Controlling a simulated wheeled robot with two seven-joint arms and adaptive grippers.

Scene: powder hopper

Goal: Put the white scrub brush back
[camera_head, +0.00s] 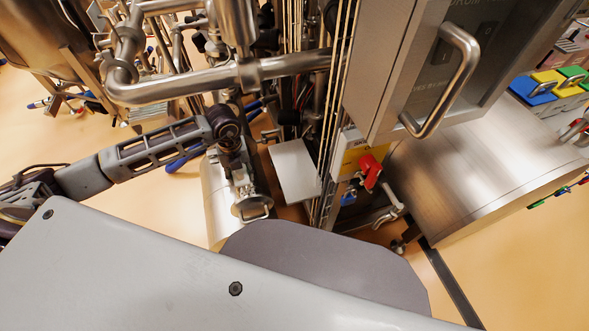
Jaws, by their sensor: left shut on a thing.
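My left arm comes in from the left edge, and its end with my left gripper (241,184) points down among the pipes left of centre. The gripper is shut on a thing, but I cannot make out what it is. I cannot pick out the white scrub brush for certain. A flat white panel (294,170) shows just right of the gripper, and I cannot tell whether they touch. My right gripper is not in view.
A steel cabinet with a bar handle (464,80) juts in at the top right. A thick steel pipe (200,83) crosses above my left arm. A red switch (370,171) on a yellow plate stands right of centre. Open floor (120,218) shows at left.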

